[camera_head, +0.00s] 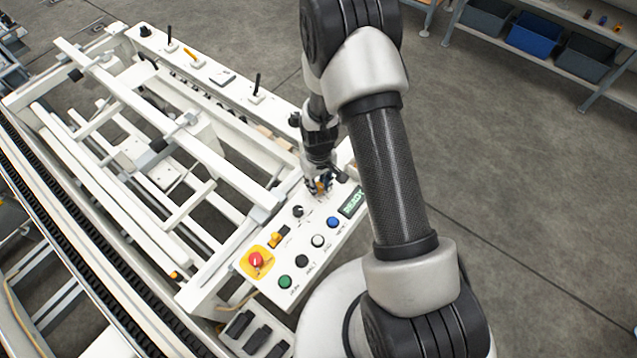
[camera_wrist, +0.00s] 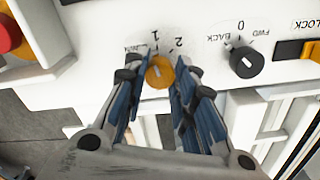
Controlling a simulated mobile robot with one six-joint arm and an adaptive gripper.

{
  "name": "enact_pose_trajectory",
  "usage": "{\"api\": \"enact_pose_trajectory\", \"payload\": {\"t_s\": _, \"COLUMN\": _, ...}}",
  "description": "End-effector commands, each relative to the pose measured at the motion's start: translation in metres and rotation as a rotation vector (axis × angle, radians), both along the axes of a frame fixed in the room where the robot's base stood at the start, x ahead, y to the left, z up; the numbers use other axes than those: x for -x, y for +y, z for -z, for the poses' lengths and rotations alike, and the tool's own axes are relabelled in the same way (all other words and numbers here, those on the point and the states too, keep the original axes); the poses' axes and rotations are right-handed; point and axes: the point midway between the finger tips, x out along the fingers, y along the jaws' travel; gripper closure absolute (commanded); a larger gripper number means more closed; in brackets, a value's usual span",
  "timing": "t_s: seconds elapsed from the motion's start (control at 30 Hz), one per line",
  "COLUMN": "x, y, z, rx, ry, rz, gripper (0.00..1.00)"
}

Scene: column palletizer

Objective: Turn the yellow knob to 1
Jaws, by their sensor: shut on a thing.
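The yellow knob (camera_wrist: 160,72) is on the white control panel (camera_wrist: 120,12), with the marks 1 and 2 beside it, upside down in the wrist view. My gripper (camera_wrist: 159,78) has its two blue-padded fingers on either side of the knob and is shut on it. I cannot tell clearly which mark the knob points at. In the head view my gripper (camera_head: 320,187) is down at the panel near the green READY display (camera_head: 352,201), and it mostly hides the knob.
A black FWD/0/BACK knob (camera_wrist: 246,61) and an orange LOCK switch (camera_wrist: 298,50) sit close by. A red emergency stop (camera_head: 256,261), a blue button (camera_head: 333,222) and a green button (camera_head: 285,282) are also on the panel. White frame rails lie to the left.

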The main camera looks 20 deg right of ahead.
Motion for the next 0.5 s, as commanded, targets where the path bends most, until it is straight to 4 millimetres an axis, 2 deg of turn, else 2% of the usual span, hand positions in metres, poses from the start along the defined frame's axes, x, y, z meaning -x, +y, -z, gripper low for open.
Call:
{"api": "enact_pose_trajectory", "payload": {"t_s": 0.2, "x": 0.0009, "y": 0.0000, "z": 0.0002, "rx": 0.000, "ry": 0.002, "rz": 0.115, "gripper": 0.99}}
{"api": "enact_pose_trajectory", "payload": {"t_s": 0.5, "x": 0.0010, "y": 0.0000, "z": 0.0001, "rx": 0.001, "ry": 0.003, "rz": 0.184, "gripper": 0.99}}
